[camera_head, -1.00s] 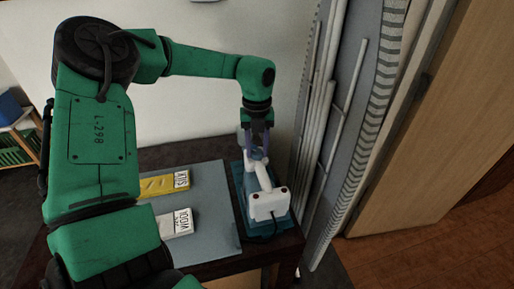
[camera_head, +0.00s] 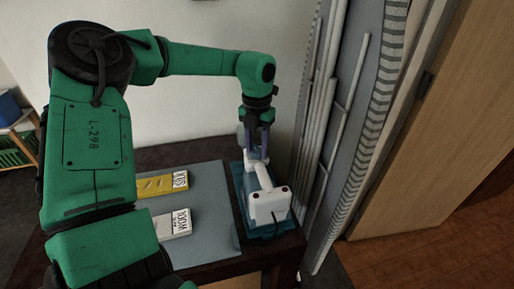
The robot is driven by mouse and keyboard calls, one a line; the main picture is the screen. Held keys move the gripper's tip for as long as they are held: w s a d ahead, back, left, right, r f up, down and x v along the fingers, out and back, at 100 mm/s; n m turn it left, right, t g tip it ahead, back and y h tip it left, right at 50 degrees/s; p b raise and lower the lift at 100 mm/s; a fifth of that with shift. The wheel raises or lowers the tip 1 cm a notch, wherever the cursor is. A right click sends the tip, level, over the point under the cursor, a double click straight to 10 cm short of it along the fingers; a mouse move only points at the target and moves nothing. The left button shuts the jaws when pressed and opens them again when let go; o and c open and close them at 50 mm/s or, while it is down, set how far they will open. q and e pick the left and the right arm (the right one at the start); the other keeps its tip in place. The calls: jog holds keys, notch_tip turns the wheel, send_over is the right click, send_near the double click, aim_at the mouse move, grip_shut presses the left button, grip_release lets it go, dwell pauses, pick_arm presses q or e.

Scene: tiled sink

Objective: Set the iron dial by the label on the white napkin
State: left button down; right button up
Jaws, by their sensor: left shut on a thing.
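The iron (camera_head: 269,204), white with a blue-green base, stands at the right end of the dark table, its heel toward me. My left gripper (camera_head: 257,155) points down at the iron's far end and is shut on a part there, probably the dial; the fingers hide it. The white napkin (camera_head: 163,227) lies folded on the grey mat with a printed label (camera_head: 181,221) at its right end, which seems to read wool or similar. A yellow napkin (camera_head: 155,187) with its own label (camera_head: 180,180) lies behind it. My right gripper is not in view.
The grey mat (camera_head: 212,215) covers the table left of the iron. A folded ironing board (camera_head: 345,110) leans close on the right of the table. A wall stands behind. A shelf with a blue item (camera_head: 9,106) is far left.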

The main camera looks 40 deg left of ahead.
aim_at(256, 151)
pick_arm(q)
jog(key=shift+r, duration=0.1)
dwell(0.4)
jog(key=shift+c, duration=2.2)
grip_release()
notch_tip(256, 151, up, 15)
jog(key=shift+f+p, duration=0.2)
jog(key=shift+p, duration=0.15)
jog(key=shift+f, duration=0.1)
